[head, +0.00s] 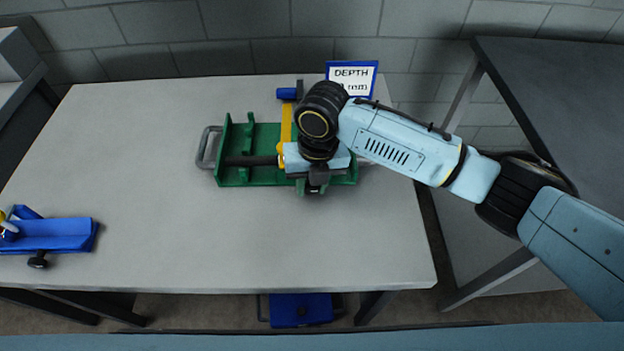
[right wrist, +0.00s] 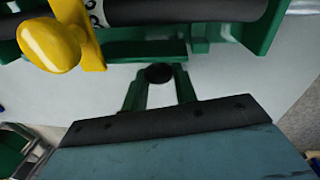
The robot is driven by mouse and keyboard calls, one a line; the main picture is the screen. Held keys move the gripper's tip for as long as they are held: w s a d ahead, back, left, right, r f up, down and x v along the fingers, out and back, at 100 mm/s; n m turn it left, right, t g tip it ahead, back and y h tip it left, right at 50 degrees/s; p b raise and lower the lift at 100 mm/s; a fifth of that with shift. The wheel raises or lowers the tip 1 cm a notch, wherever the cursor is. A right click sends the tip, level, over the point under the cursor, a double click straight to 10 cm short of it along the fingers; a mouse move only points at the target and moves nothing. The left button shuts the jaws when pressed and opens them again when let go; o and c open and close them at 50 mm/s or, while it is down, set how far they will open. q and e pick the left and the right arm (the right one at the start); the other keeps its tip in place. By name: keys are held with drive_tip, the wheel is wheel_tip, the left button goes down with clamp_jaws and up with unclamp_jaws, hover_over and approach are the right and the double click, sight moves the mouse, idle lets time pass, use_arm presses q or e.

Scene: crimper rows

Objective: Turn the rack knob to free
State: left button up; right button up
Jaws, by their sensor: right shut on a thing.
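The green rack (head: 232,178) sits on the grey table, carrying a dark bar and a yellow upright part (head: 286,122). My right gripper (head: 315,189) is over the front side of the green rack, pointing down. In the right wrist view its two fingers (right wrist: 160,84) close on a dark round knob (right wrist: 159,72) in front of the rack's edge. The knob's pointer or markings cannot be made out. In the head view my gripper hides the knob. My left gripper is not in view.
A blue rack (head: 62,235) with a black front knob (head: 38,260) lies at the table's left edge. A sign reading DEPTH (head: 366,68), its number partly hidden, stands behind the green rack. A yellow rounded handle (right wrist: 48,44) is close to my right gripper. The table's front middle is clear.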

drive_tip(key=h+p, duration=0.2)
drive_tip(key=p, duration=0.1)
drive_tip(key=shift+a+r+h, duration=0.3)
drive_tip(key=shift+a, duration=0.05)
drive_tip(key=shift+a+f+h+p, duration=0.15)
drive_tip(key=shift+h+p, duration=0.2)
drive_tip(key=shift+h, duration=0.35)
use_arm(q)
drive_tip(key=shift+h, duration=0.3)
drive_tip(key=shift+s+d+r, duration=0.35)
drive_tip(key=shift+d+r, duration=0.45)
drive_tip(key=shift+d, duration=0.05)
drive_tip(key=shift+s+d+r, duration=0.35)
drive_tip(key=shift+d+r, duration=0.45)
use_arm(e)
drive_tip(key=shift+a+f+h, duration=0.1)
drive_tip(key=shift+f+h, duration=0.05)
drive_tip(key=shift+h, duration=0.95)
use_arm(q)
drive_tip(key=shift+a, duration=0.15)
use_arm(e)
drive_tip(key=o, duration=1)
drive_tip(key=shift+c, duration=0.2)
